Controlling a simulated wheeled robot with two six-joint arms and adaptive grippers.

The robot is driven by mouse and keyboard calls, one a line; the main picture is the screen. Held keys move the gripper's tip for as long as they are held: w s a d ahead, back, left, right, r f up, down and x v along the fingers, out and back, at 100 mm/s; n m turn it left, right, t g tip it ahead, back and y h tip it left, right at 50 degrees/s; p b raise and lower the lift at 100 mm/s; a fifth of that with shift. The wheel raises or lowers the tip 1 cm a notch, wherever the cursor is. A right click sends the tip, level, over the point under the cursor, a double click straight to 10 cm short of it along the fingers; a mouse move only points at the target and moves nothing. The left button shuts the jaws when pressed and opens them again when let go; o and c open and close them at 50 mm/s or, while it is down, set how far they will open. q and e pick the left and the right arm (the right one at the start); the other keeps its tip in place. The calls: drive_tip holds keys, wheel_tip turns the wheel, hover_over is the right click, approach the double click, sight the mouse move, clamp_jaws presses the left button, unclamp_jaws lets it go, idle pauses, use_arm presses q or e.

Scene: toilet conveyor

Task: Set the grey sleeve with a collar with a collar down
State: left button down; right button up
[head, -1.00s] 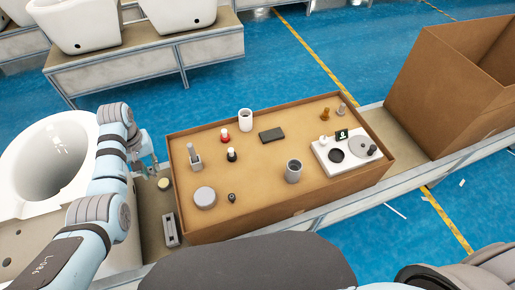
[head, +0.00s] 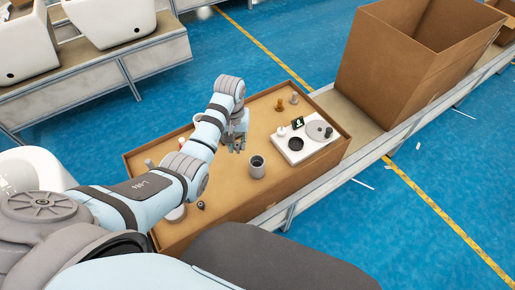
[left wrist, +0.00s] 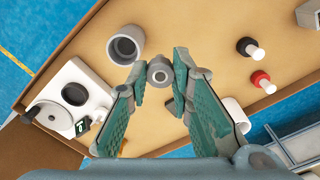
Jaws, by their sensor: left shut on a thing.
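My left gripper (head: 238,146) hangs over the cardboard-lined tray, to the left of the grey cup in the head view. In the left wrist view my left gripper (left wrist: 160,72) is shut on the grey sleeve with a collar (left wrist: 160,70). The sleeve shows end-on as a small grey ring with a hole, between the fingertips. My right gripper is in neither current view.
The left wrist view shows a black-capped bottle (left wrist: 248,46) and a red one (left wrist: 262,80). A large carton (head: 385,75) stands behind right.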

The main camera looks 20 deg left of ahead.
use_arm(q)
drive_tip(key=s+a+r+p, duration=0.2)
drive_tip(key=s+r+p, duration=0.15)
drive_tip(key=s, duration=0.75)
use_arm(e)
wheel_tip(320, 180, up, 4)
use_arm(q)
drive_tip(key=b, duration=0.7)
hover_over(223, 198)
drive_tip(key=shift+n, duration=0.3)
wheel_tip(223, 198, down, 19)
drive_tip(key=shift+r, duration=0.1)
drive_tip(key=shift+p, duration=0.3)
use_arm(e)
wheel_tip(223, 198, down, 6)
drive_tip(key=shift+w+r, duration=0.1)
use_arm(q)
drive_tip(key=c, duration=1.4)
unclamp_jaws()
drive_tip(key=shift+c, duration=0.2)
